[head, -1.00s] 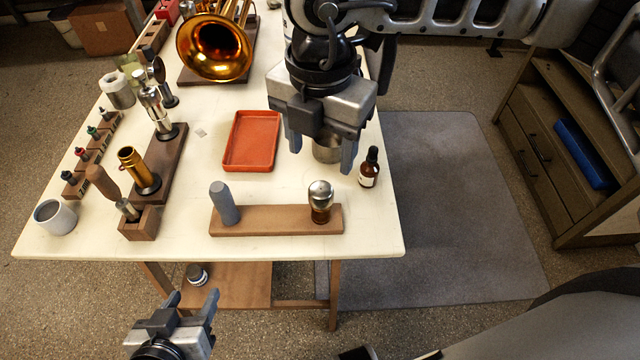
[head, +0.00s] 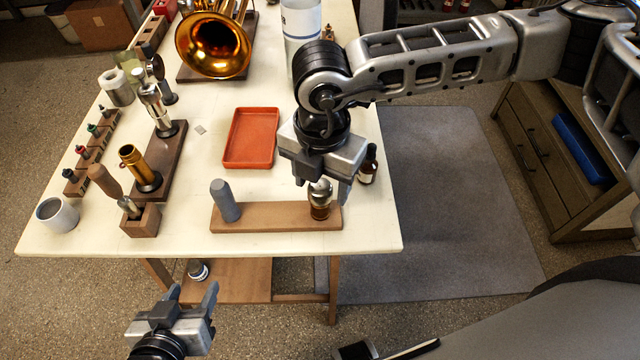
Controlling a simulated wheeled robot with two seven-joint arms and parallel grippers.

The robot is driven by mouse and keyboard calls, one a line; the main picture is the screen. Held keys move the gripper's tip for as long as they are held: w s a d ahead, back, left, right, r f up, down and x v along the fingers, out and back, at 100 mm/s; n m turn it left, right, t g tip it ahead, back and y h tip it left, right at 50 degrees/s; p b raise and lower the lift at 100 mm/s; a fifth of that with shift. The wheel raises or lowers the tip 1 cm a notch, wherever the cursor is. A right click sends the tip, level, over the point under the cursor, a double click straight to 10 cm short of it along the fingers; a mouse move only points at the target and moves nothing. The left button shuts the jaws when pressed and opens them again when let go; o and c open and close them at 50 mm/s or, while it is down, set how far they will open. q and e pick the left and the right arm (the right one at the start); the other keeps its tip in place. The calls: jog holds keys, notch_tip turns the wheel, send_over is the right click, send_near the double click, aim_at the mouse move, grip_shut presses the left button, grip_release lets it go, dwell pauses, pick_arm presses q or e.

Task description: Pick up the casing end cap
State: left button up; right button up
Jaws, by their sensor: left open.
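A piece with a rounded silver top and an amber-brown lower part (head: 320,200) stands at the right end of a wooden board (head: 270,217); I cannot tell surely whether it is the casing end cap. My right gripper (head: 324,184) points down over it, fingers apart on either side of its top, partly hiding it. No grip on it shows. A brass tube (head: 140,167) stands upright on a dark wooden block at the left. My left gripper (head: 196,292) is open and empty, low in front of the table.
A grey cylinder (head: 225,201) stands on the board's left part. A red tray (head: 250,138) lies behind. A dark bottle (head: 368,164) is close beside my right gripper. A horn (head: 214,45) and a tall bottle (head: 302,40) are further back.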

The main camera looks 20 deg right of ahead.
jog(key=c, duration=0.8)
jog(key=shift+c, duration=0.2)
jog(key=shift+r, duration=0.15)
